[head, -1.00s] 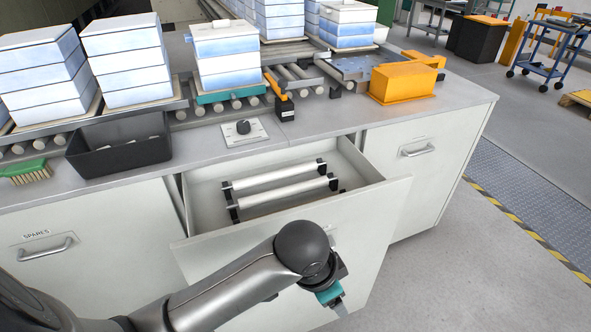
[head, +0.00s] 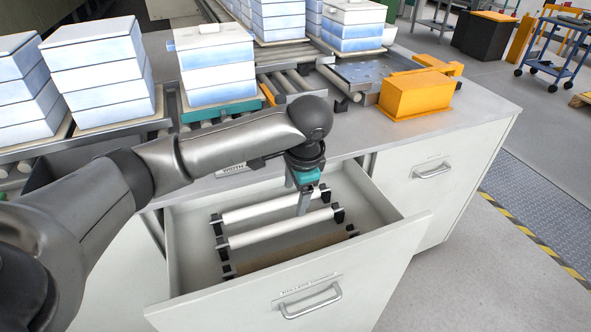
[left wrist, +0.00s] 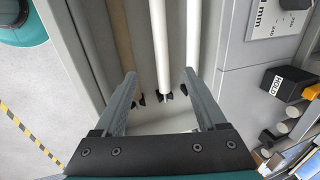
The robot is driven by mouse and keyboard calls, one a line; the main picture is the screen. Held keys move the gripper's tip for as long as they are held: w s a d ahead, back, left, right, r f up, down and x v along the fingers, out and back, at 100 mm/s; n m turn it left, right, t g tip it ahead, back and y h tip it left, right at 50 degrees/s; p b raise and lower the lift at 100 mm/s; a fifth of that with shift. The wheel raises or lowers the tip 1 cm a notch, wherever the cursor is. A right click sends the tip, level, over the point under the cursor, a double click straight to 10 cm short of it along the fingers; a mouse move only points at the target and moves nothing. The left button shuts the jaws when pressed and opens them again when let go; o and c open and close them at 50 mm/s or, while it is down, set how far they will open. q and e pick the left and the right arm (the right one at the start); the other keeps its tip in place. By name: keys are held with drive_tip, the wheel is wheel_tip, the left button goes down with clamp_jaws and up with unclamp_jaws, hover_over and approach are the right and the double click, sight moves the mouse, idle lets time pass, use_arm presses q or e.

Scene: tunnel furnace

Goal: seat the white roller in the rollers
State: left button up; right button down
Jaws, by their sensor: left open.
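The open drawer (head: 392,218) holds white rollers lying side by side in black end holders: a rear white roller (head: 262,209) and a front white roller (head: 278,229). A brownish roller (head: 290,250) lies nearer the drawer front. My left gripper (head: 303,212) points down over the drawer, near the rollers' right ends. In the left wrist view my open fingers (left wrist: 164,90) are apart with nothing between them that I can see held. One white roller (left wrist: 159,40) runs between them and the other white roller (left wrist: 192,35) is near one finger. My right gripper is not in view.
The roller conveyor (head: 290,82) runs along the counter behind the drawer, with stacked white-blue boxes (head: 217,70) on it. An orange block (head: 416,93) stands on the counter at right. My left arm hides part of the counter and the dark bin.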

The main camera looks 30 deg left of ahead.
use_arm(q)
drive_tip(key=b, duration=0.2)
approach(289, 223)
drive_tip(key=b+x, duration=0.3)
drive_tip(key=x, duration=0.5)
drive_tip(key=shift+s+f, duration=0.1)
drive_tip(key=shift+f, duration=0.05)
drive_tip(key=shift+f+b, duration=0.4)
drive_tip(key=shift+f, duration=0.25)
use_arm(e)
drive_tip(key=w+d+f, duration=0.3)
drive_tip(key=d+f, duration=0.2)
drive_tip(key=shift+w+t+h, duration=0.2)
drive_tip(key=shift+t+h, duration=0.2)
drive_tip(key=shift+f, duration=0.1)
use_arm(q)
drive_tip(key=shift+a, duration=0.1)
clamp_jaws()
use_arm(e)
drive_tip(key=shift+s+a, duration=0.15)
use_arm(q)
drive_tip(key=shift+r, duration=0.1)
